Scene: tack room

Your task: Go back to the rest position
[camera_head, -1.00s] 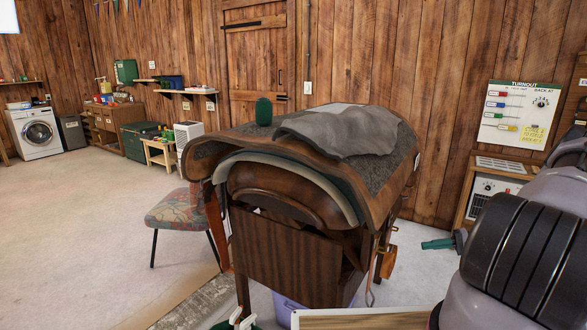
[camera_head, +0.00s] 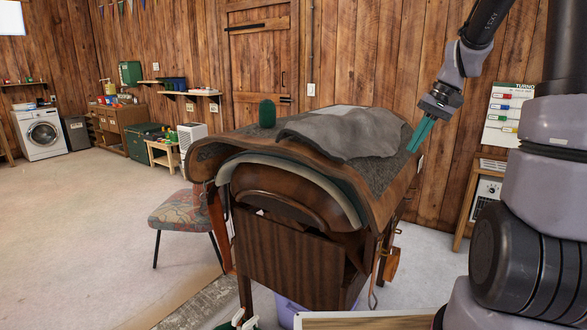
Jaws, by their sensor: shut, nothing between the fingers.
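My gripper (camera_head: 421,134) has teal fingers and is shut and empty. It points down and to the left at the upper right, in front of the plank wall. In the picture its fingertips lie beside the right edge of the saddle stand's covered top; I cannot tell the exact gap in depth. My arm rises at the right side of the view and bends over at the top, partly out of frame.
A saddle stand (camera_head: 290,255) with a grey cloth (camera_head: 345,135) and a dark green cylinder (camera_head: 267,114) on top fills the middle. A patterned chair (camera_head: 181,212) stands left of it. A turnout board (camera_head: 502,112) hangs behind my arm. Floor at left is clear.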

